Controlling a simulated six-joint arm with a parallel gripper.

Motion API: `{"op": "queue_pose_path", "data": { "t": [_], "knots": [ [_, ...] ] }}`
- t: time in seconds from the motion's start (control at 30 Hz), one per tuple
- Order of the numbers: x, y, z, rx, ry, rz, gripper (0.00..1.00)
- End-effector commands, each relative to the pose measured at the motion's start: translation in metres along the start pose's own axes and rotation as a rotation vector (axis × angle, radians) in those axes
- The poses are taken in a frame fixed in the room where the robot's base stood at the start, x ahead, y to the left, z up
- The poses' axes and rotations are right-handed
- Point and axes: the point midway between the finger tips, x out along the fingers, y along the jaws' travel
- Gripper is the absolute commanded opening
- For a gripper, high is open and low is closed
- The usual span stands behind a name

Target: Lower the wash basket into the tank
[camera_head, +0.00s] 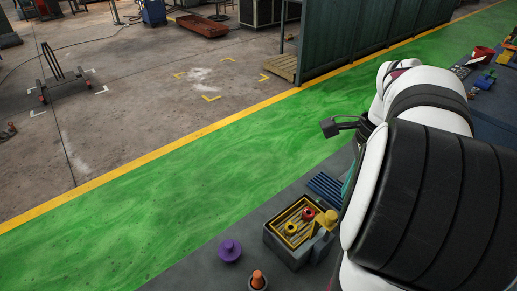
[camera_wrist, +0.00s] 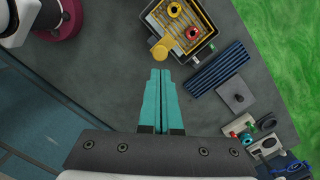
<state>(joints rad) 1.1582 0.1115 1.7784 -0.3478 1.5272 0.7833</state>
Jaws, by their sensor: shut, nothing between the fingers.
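The grey tank (camera_head: 291,257) stands near the workbench edge in the head view, and its top shows in the wrist view (camera_wrist: 208,52). A yellow slatted basket (camera_head: 296,215) sits within its walls, holding a red ring and a yellow ring; how deep it sits I cannot tell. The basket also shows in the wrist view (camera_wrist: 183,8). A yellow round-ended part (camera_wrist: 160,53) sticks out at the tank's near side. My gripper (camera_wrist: 160,72) has teal fingers pressed together, empty, with tips just short of that yellow part in the picture. In the head view my arm hides most of the gripper.
A blue ribbed pad (camera_wrist: 219,73) lies beside the tank, with a grey knobbed plate (camera_wrist: 237,96) near it. Small red and green parts (camera_wrist: 240,130) are further right. A purple knobbed piece (camera_head: 229,250) and an orange-topped piece (camera_head: 258,280) stand left of and below the tank.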

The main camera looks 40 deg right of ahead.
Motion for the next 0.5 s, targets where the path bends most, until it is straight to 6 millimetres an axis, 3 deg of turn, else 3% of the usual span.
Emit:
{"op": "queue_pose_path", "data": {
  "t": [0.27, 0.5],
  "knots": [
    [0.007, 0.0, 0.001, -0.004, -0.001, 0.001, 0.0],
    [0.041, 0.001, 0.001, -0.005, -0.002, 0.003, 0.0]
  ]
}}
